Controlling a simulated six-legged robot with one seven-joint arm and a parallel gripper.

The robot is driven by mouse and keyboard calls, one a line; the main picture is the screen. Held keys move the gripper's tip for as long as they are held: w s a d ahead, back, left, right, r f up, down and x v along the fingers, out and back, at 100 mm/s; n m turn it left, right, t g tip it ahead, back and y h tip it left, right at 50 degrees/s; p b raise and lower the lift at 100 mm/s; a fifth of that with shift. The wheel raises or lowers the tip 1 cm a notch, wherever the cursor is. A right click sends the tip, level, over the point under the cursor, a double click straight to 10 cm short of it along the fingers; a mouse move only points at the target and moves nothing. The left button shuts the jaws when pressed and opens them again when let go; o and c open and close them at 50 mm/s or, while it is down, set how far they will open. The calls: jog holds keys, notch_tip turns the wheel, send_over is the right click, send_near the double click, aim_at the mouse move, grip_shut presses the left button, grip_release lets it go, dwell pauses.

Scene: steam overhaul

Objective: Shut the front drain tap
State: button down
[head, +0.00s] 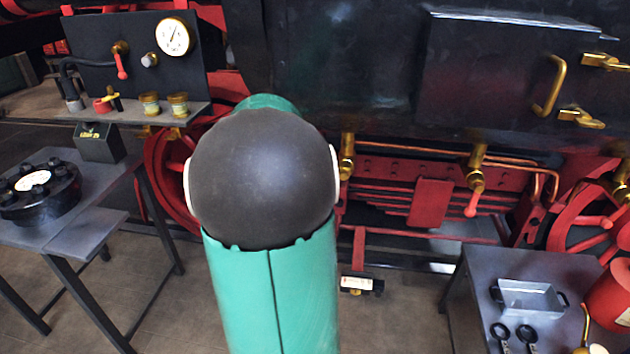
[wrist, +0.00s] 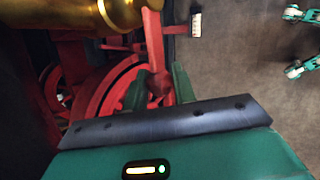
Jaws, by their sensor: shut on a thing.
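In the wrist view, my gripper (wrist: 159,92) has its green fingers on both sides of the ball end of a red tap lever (wrist: 154,45) and is shut on it. The lever joins a brass tap body (wrist: 112,12) at the top of that view. In the head view my arm hides the gripper and the held lever. Brass taps hang under the dark cylinder casing: a left one (head: 347,158) just right of my arm, a middle one (head: 477,165) with its red lever hanging down, and a right one (head: 622,180) at the edge.
A bench (head: 75,232) with a round black part stands left. A dark panel (head: 120,62) with a gauge is above it. A grey table (head: 520,262) with a metal tray (head: 530,298) stands at lower right. Red wheels (head: 590,228) and copper pipes lie behind the taps.

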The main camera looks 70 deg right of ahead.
jog(key=shift+r+t, duration=0.45)
jog(key=shift+t, duration=0.05)
jog(key=c, duration=1.2)
grip_release()
jog(key=shift+o, duration=0.2)
jog(key=v, duration=1.4)
jog(key=shift+d, duration=0.2)
